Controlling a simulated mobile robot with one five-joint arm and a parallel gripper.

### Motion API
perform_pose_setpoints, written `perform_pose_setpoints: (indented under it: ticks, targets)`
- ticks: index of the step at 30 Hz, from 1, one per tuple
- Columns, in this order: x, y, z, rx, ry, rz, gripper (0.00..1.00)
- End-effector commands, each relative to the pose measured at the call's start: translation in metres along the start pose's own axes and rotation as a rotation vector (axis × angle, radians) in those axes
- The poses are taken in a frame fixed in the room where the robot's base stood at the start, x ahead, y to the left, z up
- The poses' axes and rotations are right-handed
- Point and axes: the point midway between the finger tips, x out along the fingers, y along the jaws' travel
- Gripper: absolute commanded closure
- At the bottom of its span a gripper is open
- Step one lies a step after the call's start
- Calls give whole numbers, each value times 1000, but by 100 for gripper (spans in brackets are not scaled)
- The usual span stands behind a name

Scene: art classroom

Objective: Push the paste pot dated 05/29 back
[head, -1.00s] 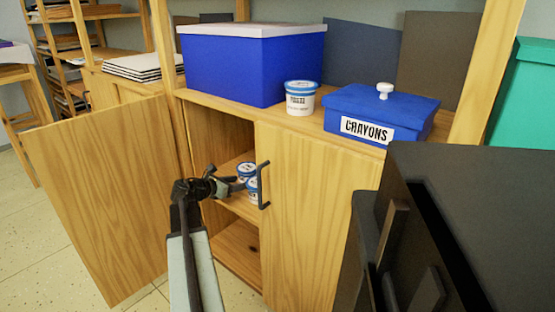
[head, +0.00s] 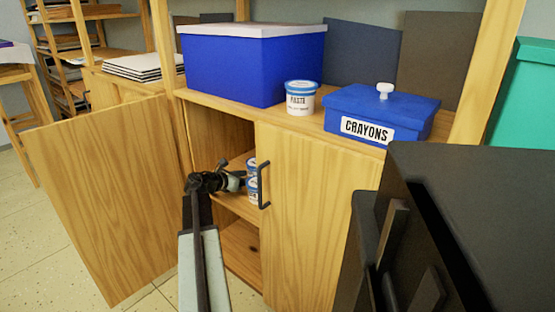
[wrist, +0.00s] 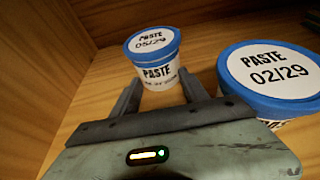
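The paste pot dated 05/29 (wrist: 152,72), white with a blue-rimmed lid, stands upright on the cabinet shelf in the wrist view. My gripper (wrist: 160,92) has its two fingers apart, with this pot just ahead of and between the tips; I cannot tell whether they touch. A second paste pot, dated 02/29 (wrist: 268,75), stands nearer, to the right of the fingers. In the head view, my gripper (head: 240,178) reaches into the open cabinet beside two pots, a farther one (head: 251,167) and a nearer one (head: 252,190), both partly hidden; their dates are unreadable there.
The left cabinet door (head: 100,200) stands open; the right door (head: 310,210), with a dark handle (head: 263,185), is shut. Another paste pot (head: 300,99), a blue box (head: 250,70) and a crayons box (head: 380,112) stand on top. Shelf shows behind the 05/29 pot.

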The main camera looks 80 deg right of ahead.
Motion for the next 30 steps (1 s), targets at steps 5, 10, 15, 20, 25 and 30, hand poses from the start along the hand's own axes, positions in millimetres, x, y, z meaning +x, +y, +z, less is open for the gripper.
perform_pose_setpoints:
  ticks: [5,10,15,20,25,30]
  targets:
    - [9,0,3,0,0,0,48]
    - [17,1,6,1,0,0,48]
    - [25,0,9,1,0,-1,48]
    - [32,0,12,1,0,-1,48]
    - [40,0,15,0,0,0,48]
    - [49,0,18,0,0,0,48]
